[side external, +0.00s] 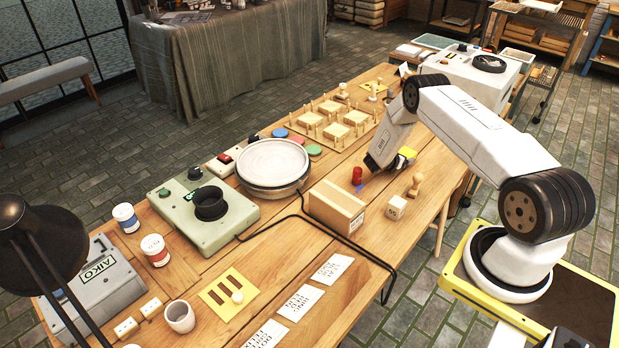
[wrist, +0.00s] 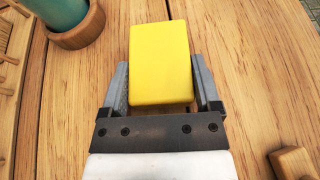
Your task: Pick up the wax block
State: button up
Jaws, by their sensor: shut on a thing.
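The wax block, a plain yellow block (wrist: 160,62), sits between the two grey fingers of my gripper (wrist: 161,85) in the wrist view. The fingers are shut on its sides, and its far end sticks out beyond them. In the side view my gripper (side external: 384,163) points down over the right part of the wooden table, and a bit of yellow shows beside it, partly hidden by the arm. I cannot tell whether the block touches the table or is held just above it.
A red cylinder (side external: 357,175), a pale cube (side external: 396,207), a wooden stamp (side external: 415,185) and a cardboard box (side external: 337,206) stand close to my gripper. A teal cylinder in a round wooden base (wrist: 78,28) is at upper left in the wrist view. A pegged wooden rack (side external: 336,122) lies behind.

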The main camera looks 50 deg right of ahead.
jog(key=shift+r, duration=0.6)
jog(key=s+a+r, duration=0.6)
jog(key=s+r, duration=0.1)
jog(key=s+a+r, duration=0.3)
jog(key=r, duration=0.1)
jog(key=shift+s+a+r, duration=0.15)
jog(key=shift+s+r, duration=0.05)
jog(key=shift+w, duration=0.1)
dwell(0.5)
